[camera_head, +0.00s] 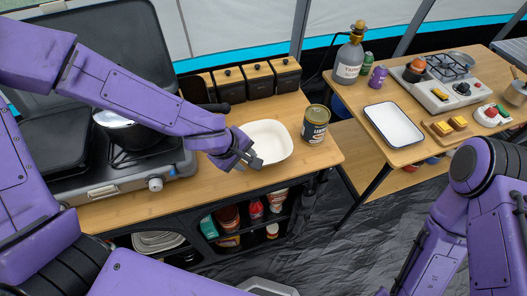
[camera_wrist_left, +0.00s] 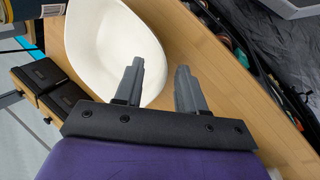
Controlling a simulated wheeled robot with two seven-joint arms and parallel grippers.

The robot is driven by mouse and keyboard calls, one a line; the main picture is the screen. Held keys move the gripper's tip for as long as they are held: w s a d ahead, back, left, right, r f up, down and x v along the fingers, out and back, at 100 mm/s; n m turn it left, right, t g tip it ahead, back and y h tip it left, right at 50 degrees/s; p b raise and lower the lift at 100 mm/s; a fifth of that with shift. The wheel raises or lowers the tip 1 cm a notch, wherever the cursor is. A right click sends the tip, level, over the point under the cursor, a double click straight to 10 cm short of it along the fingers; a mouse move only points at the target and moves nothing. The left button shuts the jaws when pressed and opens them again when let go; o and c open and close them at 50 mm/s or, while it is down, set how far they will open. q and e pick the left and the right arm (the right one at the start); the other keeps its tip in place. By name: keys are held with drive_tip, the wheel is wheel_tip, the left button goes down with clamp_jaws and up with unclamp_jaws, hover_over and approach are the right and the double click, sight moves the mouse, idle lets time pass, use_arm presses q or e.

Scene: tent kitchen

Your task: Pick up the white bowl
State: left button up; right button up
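The white bowl (camera_head: 268,140) stands upright and empty on the wooden counter (camera_head: 222,184), left of a labelled can (camera_head: 315,124). My left gripper (camera_head: 250,164) is at the bowl's near left rim in the head view. In the left wrist view the bowl (camera_wrist_left: 110,40) fills the upper left. The two fingers of my left gripper (camera_wrist_left: 158,82) are spread apart there, with nothing seen held between them. One finger overlaps the bowl's rim in the picture, and the other is over the wooden counter outside it. Contact with the rim cannot be told. My right arm shows at the right, but its gripper fingers are not visible.
A black stove (camera_head: 130,160) with a pot (camera_head: 125,130) stands left of the bowl. Several dark canisters (camera_head: 257,80) line the back edge. A second table at right holds a white tray (camera_head: 393,124), a gas burner (camera_head: 440,85) and a grey bottle (camera_head: 349,62).

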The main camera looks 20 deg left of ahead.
use_arm(q)
drive_tip(key=f, duration=0.1)
drive_tip(key=w+f+b, duration=0.1)
drive_tip(key=f, duration=0.2)
drive_tip(key=shift+w+a, duration=0.15)
drive_tip(key=shift+w, duration=0.25)
drive_tip(key=shift+w+f, duration=0.1)
drive_tip(key=shift+w, duration=0.05)
drive_tip(key=shift+d, duration=0.2)
clamp_jaws()
drive_tip(key=shift+s, duration=0.2)
